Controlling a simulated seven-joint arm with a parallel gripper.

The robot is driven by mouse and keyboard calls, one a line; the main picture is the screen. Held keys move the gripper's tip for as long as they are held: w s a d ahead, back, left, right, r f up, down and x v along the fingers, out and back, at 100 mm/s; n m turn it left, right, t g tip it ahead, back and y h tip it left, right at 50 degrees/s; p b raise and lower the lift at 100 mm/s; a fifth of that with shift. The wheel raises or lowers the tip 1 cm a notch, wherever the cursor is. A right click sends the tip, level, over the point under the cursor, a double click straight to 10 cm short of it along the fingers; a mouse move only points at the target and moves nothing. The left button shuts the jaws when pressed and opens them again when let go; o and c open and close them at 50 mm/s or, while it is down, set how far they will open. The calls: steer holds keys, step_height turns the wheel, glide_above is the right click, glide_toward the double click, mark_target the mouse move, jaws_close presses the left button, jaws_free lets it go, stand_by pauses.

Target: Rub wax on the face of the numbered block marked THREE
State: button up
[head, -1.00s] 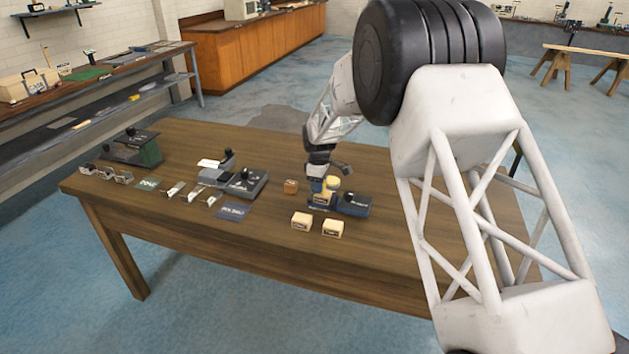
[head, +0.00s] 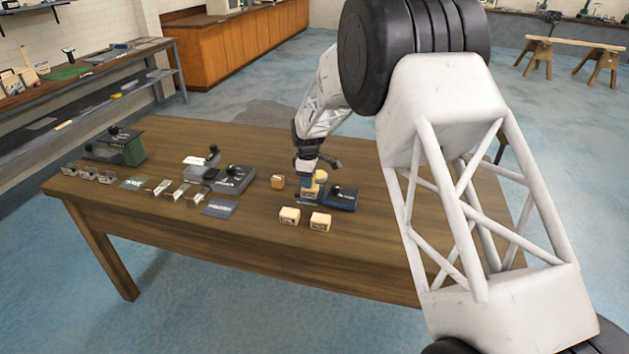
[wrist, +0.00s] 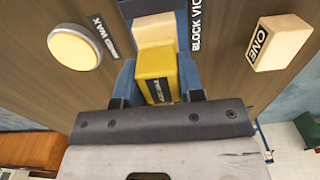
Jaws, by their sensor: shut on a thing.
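In the wrist view a yellow block (wrist: 155,70) with a dark label too blurred to read is gripped between the two blue fingers of my gripper (wrist: 158,84). A block marked ONE (wrist: 280,42) is at right. In the head view my gripper (head: 307,174) is low over the vice (head: 343,198). I cannot read THREE on any block.
Two cream blocks (head: 289,215) (head: 320,221) sit near the table's front edge, and a brown block (head: 277,182) left of my gripper. Dark knobbed fixtures (head: 234,178), metal pieces and cards stand farther left. The wooden table (head: 350,260) is bare in front of the blocks.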

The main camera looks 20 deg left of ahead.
steer(key=a, duration=0.2)
steer(key=shift+a, duration=0.3)
step_height(320, 180, up, 8)
stand_by(0.4)
steer(key=shift+f, duration=0.15)
stand_by(1.0)
